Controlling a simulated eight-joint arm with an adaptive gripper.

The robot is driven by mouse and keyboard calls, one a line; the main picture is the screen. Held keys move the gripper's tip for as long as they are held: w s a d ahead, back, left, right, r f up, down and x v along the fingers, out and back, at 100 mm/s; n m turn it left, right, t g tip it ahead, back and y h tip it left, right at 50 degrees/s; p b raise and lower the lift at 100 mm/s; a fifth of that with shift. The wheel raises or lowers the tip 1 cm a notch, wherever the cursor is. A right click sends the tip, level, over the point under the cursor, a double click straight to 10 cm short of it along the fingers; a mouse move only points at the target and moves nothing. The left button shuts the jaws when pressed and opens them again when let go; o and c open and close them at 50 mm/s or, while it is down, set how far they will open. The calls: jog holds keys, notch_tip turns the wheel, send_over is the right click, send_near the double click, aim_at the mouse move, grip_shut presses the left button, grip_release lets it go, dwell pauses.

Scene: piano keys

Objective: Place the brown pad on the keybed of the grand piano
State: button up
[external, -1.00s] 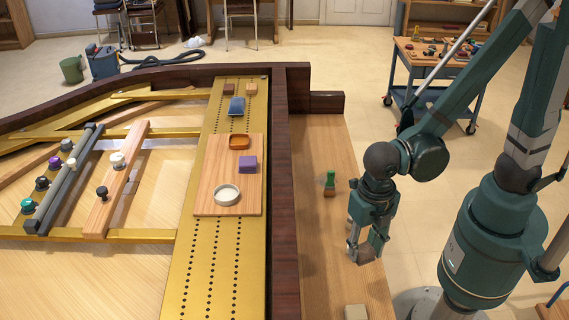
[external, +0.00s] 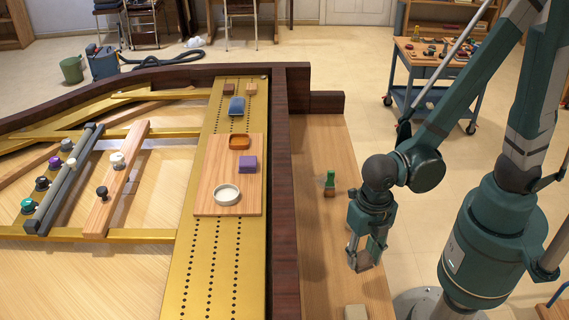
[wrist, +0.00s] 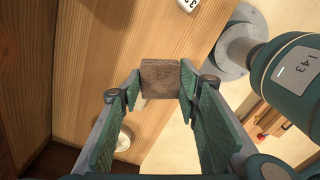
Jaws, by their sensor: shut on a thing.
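The brown pad (wrist: 160,78) is a small square block with a rough face. In the wrist view it sits between the fingertips of my gripper (wrist: 160,82), which is shut on it. In the external view my gripper (external: 359,262) points down over the right part of the keybed (external: 318,240), the light wooden shelf beside the dark piano rail. The pad cannot be made out clearly there. In the wrist view the pad appears over the keybed's edge (wrist: 115,60), with floor beyond it. Its height above the wood is hard to tell.
A green-topped piece (external: 329,183) stands on the keybed behind my gripper, and a beige block (external: 356,312) lies near the front. The dark rail (external: 284,200) rises along the left. A tray (external: 204,180) with small items lies beyond it. The keybed's middle is clear.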

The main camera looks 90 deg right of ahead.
jog(key=b, duration=0.2)
send_over(356, 285)
jog(key=shift+f, duration=2.95)
jog(key=shift+f+b, duration=0.65)
jog(key=shift+f, duration=1.4)
jog(key=shift+f, duration=0.15)
jog(key=o, duration=0.8)
jog(key=shift+r+p, duration=1.8)
jog(key=shift+r, duration=4.35)
jog(key=shift+r, duration=0.15)
